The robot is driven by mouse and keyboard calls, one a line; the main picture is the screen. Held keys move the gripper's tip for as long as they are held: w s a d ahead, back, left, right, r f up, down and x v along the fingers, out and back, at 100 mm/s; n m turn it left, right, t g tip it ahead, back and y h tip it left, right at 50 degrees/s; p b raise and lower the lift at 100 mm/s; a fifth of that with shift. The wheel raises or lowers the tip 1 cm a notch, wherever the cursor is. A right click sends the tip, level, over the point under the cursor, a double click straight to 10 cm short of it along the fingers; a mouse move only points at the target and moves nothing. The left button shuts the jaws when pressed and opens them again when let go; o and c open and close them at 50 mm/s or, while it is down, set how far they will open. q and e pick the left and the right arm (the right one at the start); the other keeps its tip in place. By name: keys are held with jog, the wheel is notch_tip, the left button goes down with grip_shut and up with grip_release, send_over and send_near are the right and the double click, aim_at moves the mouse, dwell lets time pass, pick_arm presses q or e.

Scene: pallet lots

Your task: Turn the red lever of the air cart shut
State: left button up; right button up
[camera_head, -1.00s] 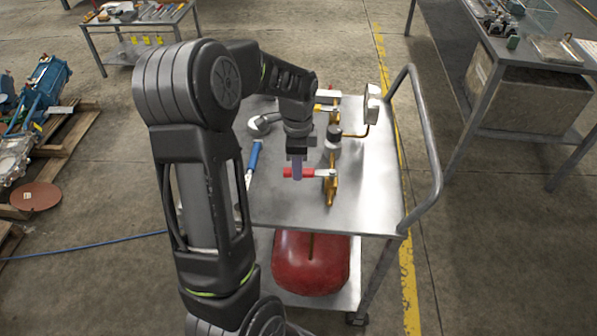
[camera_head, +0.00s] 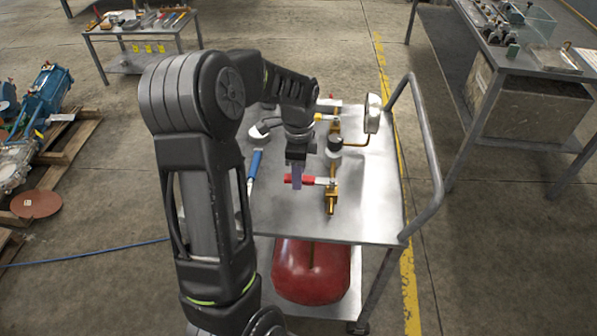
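The air cart (camera_head: 375,215) stands in front of me, with a brass pipe assembly (camera_head: 332,200) on its grey top. The red lever (camera_head: 311,181) sticks out to the left from the brass valve, across the pipe. My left gripper (camera_head: 297,178) points down over the lever's outer part, and its purple-grey fingers cover a piece of the red grip. Red shows on both sides of the fingers. From this angle I cannot tell whether they are closed on the lever. My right gripper is out of view.
A gauge (camera_head: 373,113) and a dark-capped fitting (camera_head: 334,142) stand behind the lever. A blue-handled tool (camera_head: 255,164) lies left of it. A red tank (camera_head: 311,270) sits on the lower shelf. The cart's handle rail (camera_head: 425,150) rises at right.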

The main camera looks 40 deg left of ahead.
pick_arm(q)
notch_tip(320, 180, up, 8)
jog(key=shift+f+b, duration=0.1)
jog(key=shift+b, duration=0.25)
dwell(0.4)
jog(key=shift+s+f, duration=0.1)
dwell(0.4)
